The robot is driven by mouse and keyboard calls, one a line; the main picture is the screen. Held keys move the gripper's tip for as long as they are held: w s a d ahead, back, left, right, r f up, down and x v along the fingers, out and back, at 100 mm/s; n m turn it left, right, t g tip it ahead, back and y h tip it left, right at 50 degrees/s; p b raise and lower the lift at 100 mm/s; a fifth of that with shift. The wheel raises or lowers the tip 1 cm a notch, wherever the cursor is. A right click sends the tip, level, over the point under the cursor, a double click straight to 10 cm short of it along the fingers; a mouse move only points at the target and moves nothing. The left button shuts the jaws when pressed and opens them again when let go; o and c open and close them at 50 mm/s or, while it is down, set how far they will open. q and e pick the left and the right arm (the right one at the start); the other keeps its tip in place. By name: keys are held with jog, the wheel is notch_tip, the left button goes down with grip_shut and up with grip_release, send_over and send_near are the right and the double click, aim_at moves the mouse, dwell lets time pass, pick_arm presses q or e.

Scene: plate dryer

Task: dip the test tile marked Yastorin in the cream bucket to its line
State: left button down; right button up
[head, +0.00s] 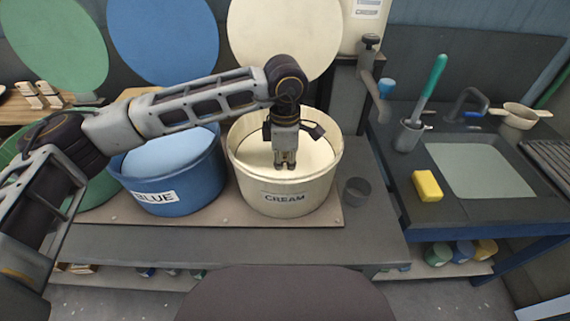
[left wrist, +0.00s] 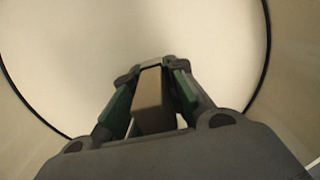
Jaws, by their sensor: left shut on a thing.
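The cream bucket (head: 285,198), labelled CREAM, stands on a board on the bench, with pale liquid inside. My left gripper (head: 285,164) points down inside the bucket's opening. It is shut on a test tile, a brownish-grey block (left wrist: 152,102) between the fingers in the left wrist view. The pale cream surface (left wrist: 190,35) lies beyond the tile's far end. I cannot read a name on the tile or see its line, and cannot tell how far its lower end is in the cream. My right gripper is not in view.
The blue bucket (head: 172,185) stands left of the cream one, with a green bucket (head: 98,190) partly hidden further left. Pale tiles (head: 38,95) stand at the far left. A grey cup (head: 356,190) is right of the cream bucket. A yellow sponge (head: 427,186) lies by the sink.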

pick_arm(q)
jog(key=shift+r+p, duration=2.7)
jog(key=shift+r, duration=3.85)
